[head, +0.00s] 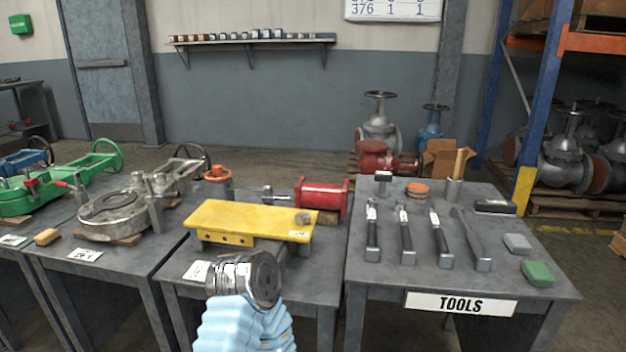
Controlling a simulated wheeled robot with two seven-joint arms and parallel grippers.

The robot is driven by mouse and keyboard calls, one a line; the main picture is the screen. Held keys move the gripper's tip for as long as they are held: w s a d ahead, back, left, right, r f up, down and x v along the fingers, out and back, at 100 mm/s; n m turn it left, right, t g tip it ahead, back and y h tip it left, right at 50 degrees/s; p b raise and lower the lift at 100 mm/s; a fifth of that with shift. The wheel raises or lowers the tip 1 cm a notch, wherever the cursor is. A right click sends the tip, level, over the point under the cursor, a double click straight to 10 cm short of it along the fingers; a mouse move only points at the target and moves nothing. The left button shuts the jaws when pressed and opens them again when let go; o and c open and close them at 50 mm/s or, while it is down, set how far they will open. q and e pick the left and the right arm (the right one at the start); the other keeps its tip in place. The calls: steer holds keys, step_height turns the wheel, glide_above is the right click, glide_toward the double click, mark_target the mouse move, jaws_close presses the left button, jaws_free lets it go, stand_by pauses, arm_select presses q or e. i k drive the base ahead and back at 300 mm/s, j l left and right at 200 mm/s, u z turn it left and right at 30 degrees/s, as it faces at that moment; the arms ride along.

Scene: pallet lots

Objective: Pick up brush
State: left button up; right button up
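On the tools table (390,277) several long tools lie side by side, among them a dark-handled one (372,235) at the left and a grey one (470,240) at the right. A grey cup (453,191) at the back holds a wooden handle (460,162). A dark block (495,207) lies at the back right. I cannot tell for sure which of these is the brush. My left gripper (245,279), a metallic round end on a light blue sleeve, is in front of the middle table, apart from the tools. Its fingers cannot be made out. My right gripper is not in view.
A yellow plate (245,217) and a red cylinder (322,197) are on the middle table. A green block (537,273) and a grey block (517,244) lie on the tools table's right. A narrow gap separates the tables. The tools table's front strip is clear.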

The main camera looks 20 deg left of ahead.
mark_target(456, 168)
steer(key=z, duration=1.4)
steer(key=i+l+z, duration=0.25)
steer(key=i+z, duration=0.25)
steer(key=i, duration=0.15)
steer(key=i+z, duration=0.45)
steer(key=i, duration=0.2)
steer(key=i+u, duration=0.2)
steer(key=i, duration=0.3)
steer(key=i+l+u, duration=0.2)
steer(key=i, duration=0.3)
steer(key=i+j+u, duration=0.1)
steer(key=i+u, duration=0.15)
steer(key=u, duration=0.25)
steer(key=i+u, duration=0.25)
steer(key=u, duration=0.25)
steer(key=i+u, duration=0.25)
steer(key=u, duration=0.25)
steer(key=i+j+u, duration=0.1)
steer(key=i+u, duration=0.7)
steer(key=i+z, duration=0.15)
steer(key=i, duration=0.65)
steer(key=i+j+z, duration=0.15)
steer(key=i, duration=0.7)
steer(key=i+u, duration=0.3)
steer(key=u, duration=0.2)
steer(key=i+l+u, duration=0.2)
steer(key=u, duration=0.3)
steer(key=i+l+u, duration=0.3)
steer(key=u, duration=0.2)
